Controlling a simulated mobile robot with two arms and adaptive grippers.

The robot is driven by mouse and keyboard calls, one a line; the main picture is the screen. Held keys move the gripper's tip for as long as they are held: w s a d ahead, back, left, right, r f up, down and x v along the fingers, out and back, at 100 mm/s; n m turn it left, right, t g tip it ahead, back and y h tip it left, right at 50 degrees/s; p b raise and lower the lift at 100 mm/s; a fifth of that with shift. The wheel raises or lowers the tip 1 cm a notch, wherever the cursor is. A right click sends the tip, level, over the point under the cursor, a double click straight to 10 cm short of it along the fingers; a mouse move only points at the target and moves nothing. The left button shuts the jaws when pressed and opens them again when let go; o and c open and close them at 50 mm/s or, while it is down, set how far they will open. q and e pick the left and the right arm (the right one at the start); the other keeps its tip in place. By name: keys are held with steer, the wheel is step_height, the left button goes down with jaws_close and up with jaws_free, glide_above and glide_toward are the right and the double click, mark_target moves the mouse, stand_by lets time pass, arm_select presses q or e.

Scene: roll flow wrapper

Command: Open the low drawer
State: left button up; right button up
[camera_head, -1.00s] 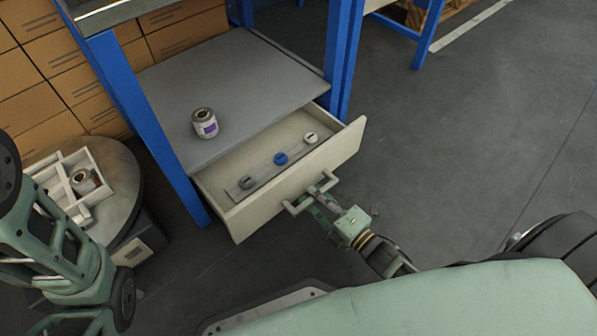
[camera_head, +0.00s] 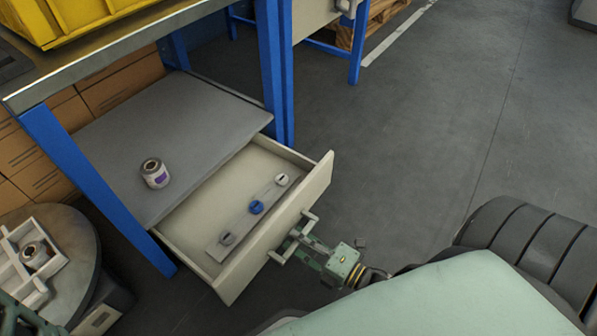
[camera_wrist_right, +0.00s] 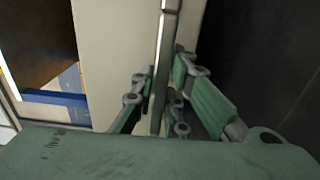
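The low drawer (camera_head: 322,183) is pulled well out from under the grey shelf of the blue-legged bench. Its pale front carries a bar handle (camera_head: 279,258). My right gripper (camera_head: 298,236) is at the middle of this handle, its fingers closed around the bar. In the right wrist view, the handle bar (camera_wrist_right: 162,60) runs upright between the two green fingers (camera_wrist_right: 160,100), against the pale drawer front (camera_wrist_right: 115,50). In the drawer lies a strip (camera_head: 240,222) with a grey, a blue and a white knob-like piece.
A round stand (camera_head: 75,230) with a divided white tray (camera_head: 50,268) is at the lower left. A yellow bin (camera_head: 80,15) sits on the bench top.

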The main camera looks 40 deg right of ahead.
steer(key=o, duration=0.4)
steer(key=shift+c, duration=0.2)
steer(key=shift+s, duration=0.1)
steer(key=v, duration=1.1)
steer(key=shift+s+d, duration=0.15)
steer(key=shift+s, duration=0.25)
steer(key=shift+r, duration=0.1)
